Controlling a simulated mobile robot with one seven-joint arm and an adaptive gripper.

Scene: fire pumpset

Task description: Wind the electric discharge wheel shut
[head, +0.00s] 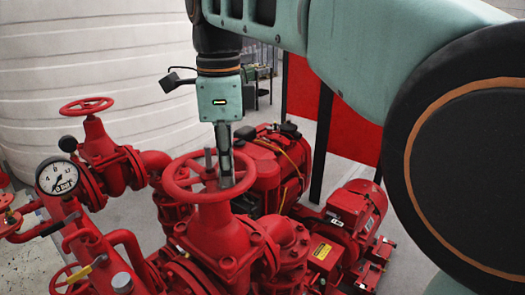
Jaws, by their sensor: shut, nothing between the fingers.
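A red handwheel (210,177) sits on top of a red valve body (222,232) in the middle of the head view, with a grey stem (208,160) at its hub. My gripper (227,182) points down and its tip lies over the wheel's opening, right of the stem. The gripper is shut with nothing held. I cannot tell whether it touches a spoke or the rim. A second, smaller red handwheel (87,106) stands on another valve further left. No label shows which is the electric discharge wheel.
A round pressure gauge (58,177) is at the left. Red motors (356,205) and pump parts stand behind and to the right. A large white ribbed tank (90,60) fills the back left. A third red wheel (72,279) is low at the left.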

